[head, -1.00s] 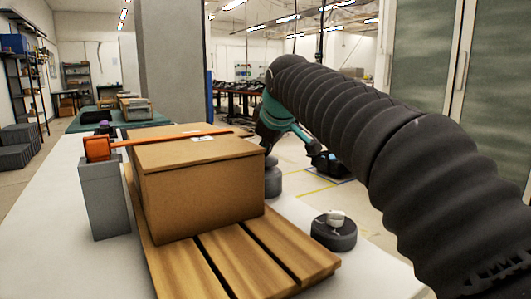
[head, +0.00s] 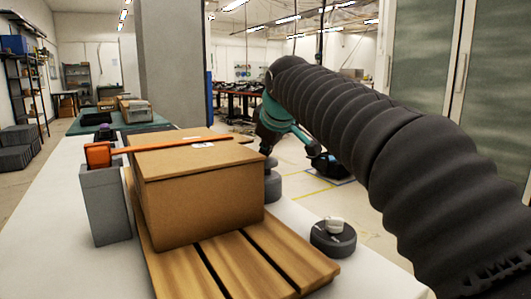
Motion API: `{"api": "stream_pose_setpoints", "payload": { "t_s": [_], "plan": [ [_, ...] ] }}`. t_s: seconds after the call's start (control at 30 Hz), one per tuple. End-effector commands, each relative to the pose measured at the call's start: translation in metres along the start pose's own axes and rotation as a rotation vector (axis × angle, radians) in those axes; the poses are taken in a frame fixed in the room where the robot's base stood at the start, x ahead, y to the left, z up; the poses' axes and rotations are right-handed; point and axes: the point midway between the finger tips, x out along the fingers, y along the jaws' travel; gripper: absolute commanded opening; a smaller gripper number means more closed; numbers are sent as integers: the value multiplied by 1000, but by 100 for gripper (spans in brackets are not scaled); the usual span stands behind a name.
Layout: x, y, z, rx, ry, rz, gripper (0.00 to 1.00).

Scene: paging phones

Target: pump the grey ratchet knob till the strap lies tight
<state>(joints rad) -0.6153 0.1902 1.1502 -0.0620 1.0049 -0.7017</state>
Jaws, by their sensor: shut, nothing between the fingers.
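An orange strap (head: 180,145) runs from an orange buckle (head: 98,155) over the lid of a cardboard box (head: 205,200). It looks nearly straight, close over the lid; I cannot tell how tight it is. Behind the box's right edge is a dark round base (head: 273,187), partly hidden, with what looks like the grey ratchet knob (head: 271,163) on top. My gripper (head: 267,149) points down just above that knob, small and dark below the teal wrist. It is shut with nothing held. Whether it touches the knob is unclear.
A similar dark base (head: 333,241) with a whitish knob (head: 334,223) stands at the table's right. The box sits on a slatted wooden pallet (head: 240,262). A grey post (head: 105,208) carries the buckle. My arm fills the right side. The white table (head: 55,255) is clear at left.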

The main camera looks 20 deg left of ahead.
Motion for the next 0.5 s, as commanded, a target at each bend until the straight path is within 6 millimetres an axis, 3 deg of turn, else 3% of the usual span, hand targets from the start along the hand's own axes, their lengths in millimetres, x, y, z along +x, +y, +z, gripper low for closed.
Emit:
{"api": "stream_pose_setpoints", "payload": {
  "t_s": [0.5],
  "plan": [
    [-11, 8, -8, 0, 1, 0, 0]
  ]
}}
